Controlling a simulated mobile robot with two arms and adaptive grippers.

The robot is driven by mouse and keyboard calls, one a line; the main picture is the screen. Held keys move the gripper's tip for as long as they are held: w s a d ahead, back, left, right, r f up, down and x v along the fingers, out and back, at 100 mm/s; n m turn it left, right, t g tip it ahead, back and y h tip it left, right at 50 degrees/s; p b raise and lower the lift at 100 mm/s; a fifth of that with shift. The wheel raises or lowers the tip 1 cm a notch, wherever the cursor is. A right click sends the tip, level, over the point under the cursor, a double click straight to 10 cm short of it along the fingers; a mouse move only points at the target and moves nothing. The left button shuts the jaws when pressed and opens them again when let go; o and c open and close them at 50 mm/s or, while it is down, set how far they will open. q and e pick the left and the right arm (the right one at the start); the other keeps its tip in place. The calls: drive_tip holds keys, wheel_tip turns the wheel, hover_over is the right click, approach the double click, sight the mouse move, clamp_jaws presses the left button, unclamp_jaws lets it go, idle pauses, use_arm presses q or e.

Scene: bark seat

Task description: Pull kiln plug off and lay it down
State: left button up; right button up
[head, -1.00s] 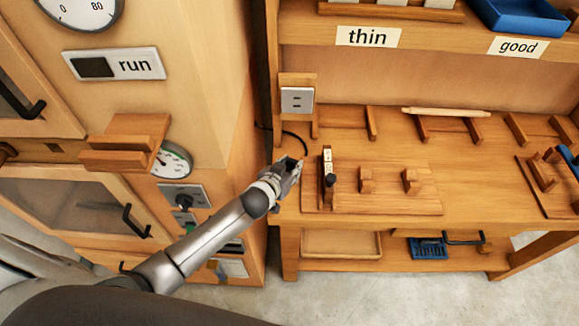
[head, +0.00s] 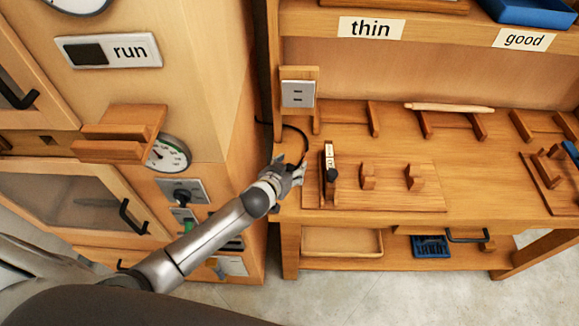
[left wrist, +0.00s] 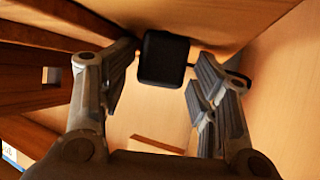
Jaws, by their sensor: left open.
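The kiln plug (left wrist: 163,58) is a small black block with a thin black cord (left wrist: 232,74) on its right side in the left wrist view. It sits between the fingertips of my left gripper (left wrist: 165,85), which is open with gaps on both sides. In the head view my left gripper (head: 293,172) is at the bench's left front edge, where the plug itself is hidden by the fingers. The cord (head: 301,134) curves down to it. The pale two-slot socket (head: 298,93) above has nothing in it. My right gripper is out of view.
A wooden board (head: 400,194) with upright holders and a black-knobbed tool (head: 330,172) is just right of my gripper. The kiln cabinet (head: 210,60) stands left, with a bracket (head: 120,135) sticking out.

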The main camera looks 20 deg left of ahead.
use_arm(q)
drive_tip(key=shift+d, duration=0.1)
drive_tip(key=v, duration=1.2)
